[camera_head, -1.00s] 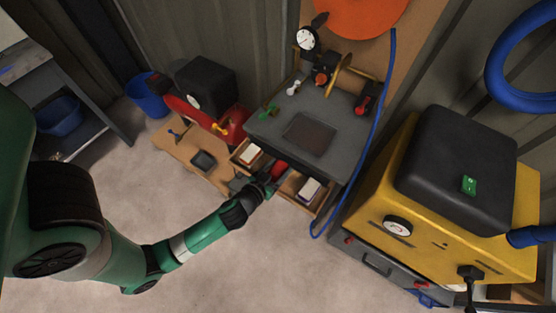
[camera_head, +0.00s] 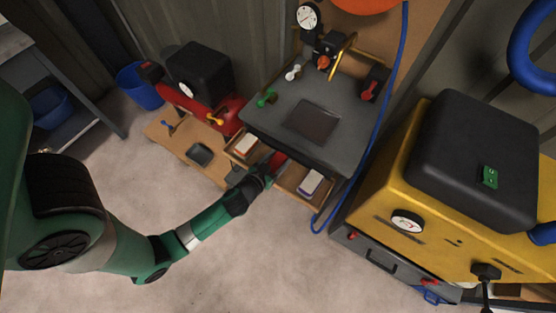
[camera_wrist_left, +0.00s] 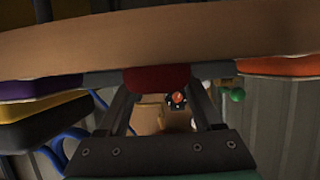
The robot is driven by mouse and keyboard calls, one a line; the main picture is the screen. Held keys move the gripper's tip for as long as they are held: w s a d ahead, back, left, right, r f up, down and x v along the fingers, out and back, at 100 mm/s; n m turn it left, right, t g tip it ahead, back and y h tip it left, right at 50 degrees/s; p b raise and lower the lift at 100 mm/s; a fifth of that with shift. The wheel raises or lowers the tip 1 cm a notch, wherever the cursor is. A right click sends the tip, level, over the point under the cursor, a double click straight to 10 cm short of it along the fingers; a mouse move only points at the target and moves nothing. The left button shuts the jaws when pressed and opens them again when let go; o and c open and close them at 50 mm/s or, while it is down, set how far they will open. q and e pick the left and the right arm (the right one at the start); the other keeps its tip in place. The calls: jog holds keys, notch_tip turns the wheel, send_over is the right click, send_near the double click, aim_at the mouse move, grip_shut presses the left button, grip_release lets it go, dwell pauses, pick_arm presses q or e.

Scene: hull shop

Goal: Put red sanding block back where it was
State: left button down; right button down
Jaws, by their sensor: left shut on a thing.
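Whether the block touches a surface cannot be told. My right gripper is not in view.
A blue hose (camera_head: 391,88) hangs at the right. The floor in front is clear.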

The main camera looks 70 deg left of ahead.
pick_arm(q)
jog(key=shift+f, duration=0.2)
jog(key=shift+c, duration=0.2)
grip_release()
jog(key=shift+r, duration=0.15)
jog(key=shift+r, duration=0.25)
jog(key=v, duration=1.2)
jog(key=shift+f, duration=0.1)
